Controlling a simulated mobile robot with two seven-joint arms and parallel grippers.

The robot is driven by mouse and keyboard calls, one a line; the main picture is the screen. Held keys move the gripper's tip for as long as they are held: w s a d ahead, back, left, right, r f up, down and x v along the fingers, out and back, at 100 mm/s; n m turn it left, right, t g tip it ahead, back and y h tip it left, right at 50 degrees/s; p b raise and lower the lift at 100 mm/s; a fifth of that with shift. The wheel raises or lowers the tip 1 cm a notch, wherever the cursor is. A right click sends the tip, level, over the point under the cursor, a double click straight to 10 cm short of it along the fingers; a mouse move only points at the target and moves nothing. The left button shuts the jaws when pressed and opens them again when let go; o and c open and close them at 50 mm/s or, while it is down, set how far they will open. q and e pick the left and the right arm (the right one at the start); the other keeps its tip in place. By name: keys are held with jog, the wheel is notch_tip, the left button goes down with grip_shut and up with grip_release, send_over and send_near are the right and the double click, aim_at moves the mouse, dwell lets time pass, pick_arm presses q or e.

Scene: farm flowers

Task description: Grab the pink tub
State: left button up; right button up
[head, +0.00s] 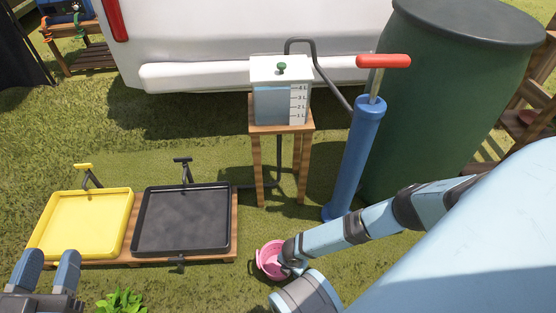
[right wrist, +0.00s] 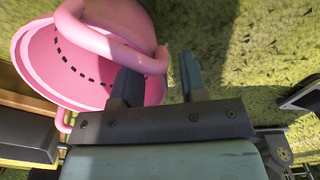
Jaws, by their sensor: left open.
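The pink tub (head: 267,262) sits on the grass below the middle of the head view, partly covered by my right gripper (head: 291,267). In the right wrist view the tub (right wrist: 88,62) fills the upper left, with its thick pink handle crossing its opening. My right gripper (right wrist: 158,66) has its two fingers apart. The left finger overlaps the tub and the handle's end reaches the gap between the fingertips; I cannot tell whether they touch. My left gripper (head: 52,268) is open and empty at the lower left of the head view.
A yellow tray (head: 80,222) and a black tray (head: 182,220) rest on a wooden pallet at left. A blue pump (head: 352,160), a small wooden stand (head: 282,129) with a water tank (head: 280,92), and a green barrel (head: 450,110) stand behind. A leafy plant (head: 120,301) is at the bottom.

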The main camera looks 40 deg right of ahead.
jog(key=shift+f, duration=0.15)
grip_shut()
